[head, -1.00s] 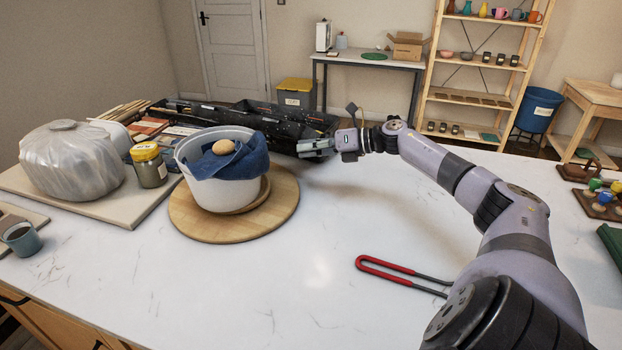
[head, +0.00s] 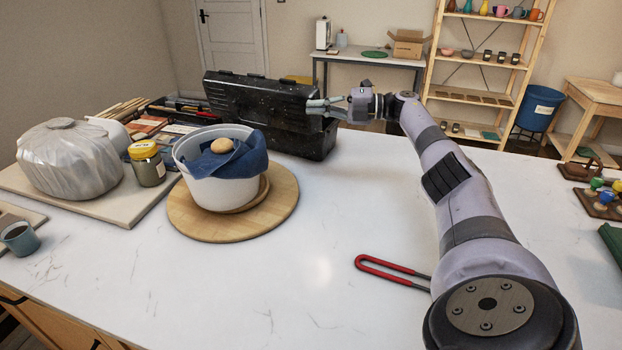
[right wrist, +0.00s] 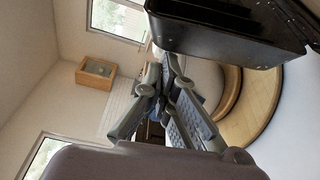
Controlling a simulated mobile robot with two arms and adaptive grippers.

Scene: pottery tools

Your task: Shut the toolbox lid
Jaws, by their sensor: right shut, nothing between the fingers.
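The black toolbox (head: 318,142) stands at the back of the white table. Its lid (head: 255,105) is raised and stands steeply, its broad speckled face toward me. Left of the lid, part of the open box (head: 185,107) shows with tools in it; the lid hides the rest. My right gripper (head: 318,106) is shut and empty at the lid's right end; I cannot tell whether it touches. In the right wrist view my shut fingers (right wrist: 172,65) are beside a black part of the toolbox (right wrist: 235,32). My left gripper is not in view.
A white bowl (head: 215,178) with a blue cloth stands on a round wooden board (head: 270,213) in front of the toolbox. A jar (head: 148,165) and a wrapped lump (head: 70,162) are at left. Red-handled tongs (head: 390,265) lie under my arm. The middle of the table is clear.

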